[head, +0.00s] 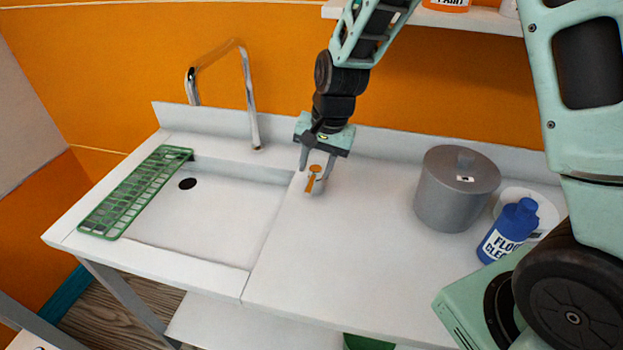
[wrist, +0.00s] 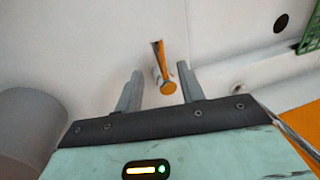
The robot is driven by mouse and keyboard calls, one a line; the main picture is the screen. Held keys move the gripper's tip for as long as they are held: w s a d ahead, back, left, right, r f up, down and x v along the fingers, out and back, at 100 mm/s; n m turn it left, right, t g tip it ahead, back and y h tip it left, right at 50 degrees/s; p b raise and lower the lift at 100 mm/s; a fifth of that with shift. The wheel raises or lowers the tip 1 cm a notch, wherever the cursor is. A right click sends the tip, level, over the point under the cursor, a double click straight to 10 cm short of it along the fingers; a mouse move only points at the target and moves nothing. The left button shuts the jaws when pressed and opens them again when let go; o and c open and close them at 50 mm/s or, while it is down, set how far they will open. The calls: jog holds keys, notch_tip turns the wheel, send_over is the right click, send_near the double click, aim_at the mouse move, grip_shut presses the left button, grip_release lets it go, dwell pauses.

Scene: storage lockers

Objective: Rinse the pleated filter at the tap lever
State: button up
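A small orange lever with a round knob end (head: 312,184) stands on the white counter just right of the sink; it looks like the tap lever. It also shows in the wrist view (wrist: 160,62). My gripper (head: 316,174) points down over it, with the fingers apart. In the wrist view my gripper (wrist: 162,74) has the lever between its two fingers, with a gap on each side. The chrome tap spout (head: 250,95) arches over the back of the sink (head: 215,215). I see no pleated filter in either view.
A green rack (head: 135,192) lies across the sink's left side. A grey lidded pot (head: 455,190), a blue floor cleaner bottle (head: 508,232) and a white round item (head: 541,209) stand at the right. A shelf (head: 470,18) hangs above. The front middle counter is clear.

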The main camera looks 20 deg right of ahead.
aim_at(311, 185)
jog(key=shift+w+a+f, duration=0.1)
jog(key=shift+a+f, duration=0.05)
jog(key=shift+f, duration=0.7)
jog(key=shift+w+a+f, duration=0.1)
jog(key=shift+f, duration=0.7)
jog(key=shift+w+a+f, duration=0.1)
jog(key=shift+a+f, duration=0.05)
jog(key=shift+f, duration=0.7)
grip_shut()
